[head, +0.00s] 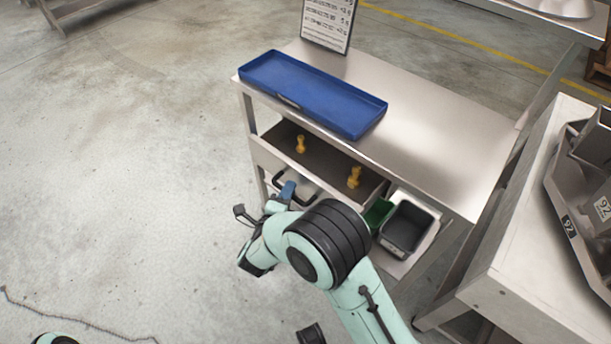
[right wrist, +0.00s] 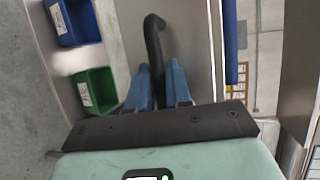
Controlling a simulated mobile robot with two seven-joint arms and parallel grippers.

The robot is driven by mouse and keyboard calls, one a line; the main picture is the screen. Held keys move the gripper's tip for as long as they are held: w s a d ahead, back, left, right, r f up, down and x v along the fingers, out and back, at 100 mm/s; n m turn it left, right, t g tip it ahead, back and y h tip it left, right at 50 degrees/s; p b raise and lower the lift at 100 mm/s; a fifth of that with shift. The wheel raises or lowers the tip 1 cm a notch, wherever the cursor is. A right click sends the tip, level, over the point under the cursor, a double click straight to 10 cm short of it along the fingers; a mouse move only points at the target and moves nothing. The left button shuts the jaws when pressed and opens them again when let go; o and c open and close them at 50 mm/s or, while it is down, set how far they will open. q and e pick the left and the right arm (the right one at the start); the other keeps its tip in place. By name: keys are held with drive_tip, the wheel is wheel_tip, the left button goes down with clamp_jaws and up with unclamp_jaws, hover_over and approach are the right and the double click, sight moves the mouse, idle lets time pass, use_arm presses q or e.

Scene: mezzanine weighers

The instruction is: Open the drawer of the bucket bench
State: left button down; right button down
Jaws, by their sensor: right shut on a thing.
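The bucket bench (head: 430,125) is a metal bench with a drawer (head: 322,160) under its top. The drawer stands out from the bench front, and its dark inside shows with two yellow objects in it. Its black bar handle (head: 280,179) is on the drawer front and also shows in the right wrist view (right wrist: 153,38). My right gripper (head: 286,191) is at the handle; in the right wrist view its blue fingers (right wrist: 159,80) are shut on the handle, one on each side. My right arm hides part of the drawer front. My left gripper is not in view.
A blue tray (head: 318,98) and a sign (head: 327,20) are on the benchtop. A green bin (head: 377,213) and a dark grey bin (head: 406,228) sit on a lower shelf. Another table (head: 540,225) stands close at the right.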

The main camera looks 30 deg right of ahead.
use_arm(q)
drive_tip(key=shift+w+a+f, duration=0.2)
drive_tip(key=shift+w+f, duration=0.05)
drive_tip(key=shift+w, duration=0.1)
use_arm(e)
drive_tip(key=s+a, duration=0.5)
drive_tip(key=a, duration=0.7)
drive_tip(key=shift+a, duration=0.35)
drive_tip(key=shift+s, duration=0.1)
drive_tip(key=c, duration=1.1)
unclamp_jaws()
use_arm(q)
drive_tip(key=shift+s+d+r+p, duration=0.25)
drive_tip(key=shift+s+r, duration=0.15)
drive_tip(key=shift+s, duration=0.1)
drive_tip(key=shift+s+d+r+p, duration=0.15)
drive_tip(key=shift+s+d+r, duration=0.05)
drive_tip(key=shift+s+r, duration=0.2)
use_arm(e)
drive_tip(key=v, duration=1.3)
drive_tip(key=shift+s+r, duration=0.15)
